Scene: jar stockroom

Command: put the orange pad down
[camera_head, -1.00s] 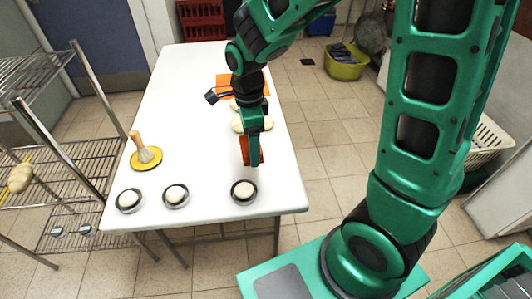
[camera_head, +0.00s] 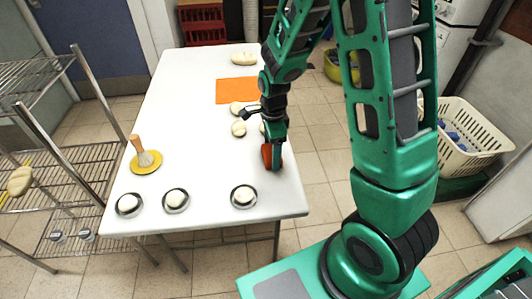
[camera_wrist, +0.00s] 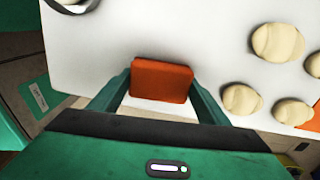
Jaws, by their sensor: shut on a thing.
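The orange pad (camera_head: 267,156) is a small, thick orange-red block near the right edge of the white table (camera_head: 190,110). My gripper (camera_head: 276,160) is shut on it. In the wrist view the pad (camera_wrist: 161,79) sits between the two green fingers (camera_wrist: 160,92), over the white tabletop near its edge. The pad looks tilted in the head view. I cannot tell whether it touches the table.
Three dishes with pale rounds stand along the front edge, the nearest one (camera_head: 243,196) left of my gripper. A brush (camera_head: 145,152) stands on a yellow disc (camera_head: 150,168). Dough pieces (camera_head: 239,129) and a flat orange mat (camera_head: 236,91) lie farther back. The table's middle is clear.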

